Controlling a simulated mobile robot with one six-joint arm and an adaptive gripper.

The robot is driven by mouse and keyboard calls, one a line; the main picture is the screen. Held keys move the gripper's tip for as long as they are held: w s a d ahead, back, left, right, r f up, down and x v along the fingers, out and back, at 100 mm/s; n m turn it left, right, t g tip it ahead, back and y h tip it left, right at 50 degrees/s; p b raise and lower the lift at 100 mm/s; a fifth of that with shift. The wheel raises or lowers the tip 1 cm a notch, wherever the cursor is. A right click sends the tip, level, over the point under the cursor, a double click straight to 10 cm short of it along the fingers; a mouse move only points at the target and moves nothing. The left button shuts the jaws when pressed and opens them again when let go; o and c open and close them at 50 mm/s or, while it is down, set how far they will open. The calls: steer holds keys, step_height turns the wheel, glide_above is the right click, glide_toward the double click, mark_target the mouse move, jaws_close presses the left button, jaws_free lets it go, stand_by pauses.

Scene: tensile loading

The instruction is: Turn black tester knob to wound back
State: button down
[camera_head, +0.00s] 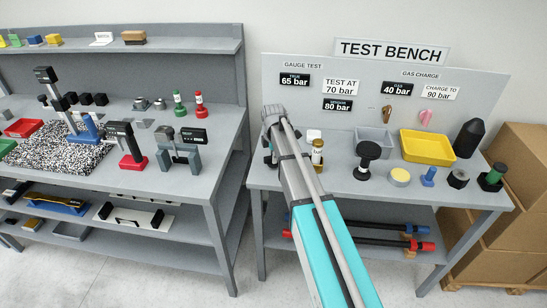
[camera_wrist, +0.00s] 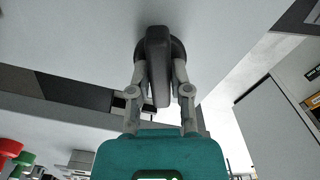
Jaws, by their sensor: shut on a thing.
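In the wrist view the black tester knob (camera_wrist: 158,52) is a dark bar-shaped grip on a round base against a pale grey surface. My gripper (camera_wrist: 160,82) has one finger on each side of the bar and is shut on it. The bar stands roughly upright in this picture, its lower end between the fingers. In the head view my arm reaches over the left part of the test bench (camera_head: 335,182). The knob and my fingertips cannot be made out there, as my arm covers that spot.
Right of my arm stand a small gold-and-white bottle (camera_head: 317,152), a black round-topped stand (camera_head: 367,152), a grey bin (camera_head: 376,138) and a yellow tray (camera_head: 428,147). Cardboard boxes (camera_head: 515,190) are at far right. A cluttered grey workbench (camera_head: 190,180) stands left, across a gap.

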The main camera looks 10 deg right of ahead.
steer(key=m, duration=0.5)
steer(key=shift+m, duration=0.3)
steer(key=m, duration=1.1)
steer(key=shift+m, duration=0.4)
steer(key=m, duration=0.5)
steer(key=shift+m, duration=0.3)
steer(key=c, duration=0.6)
jaws_free()
steer(key=shift+o, duration=0.2)
steer(key=shift+n, duration=0.5)
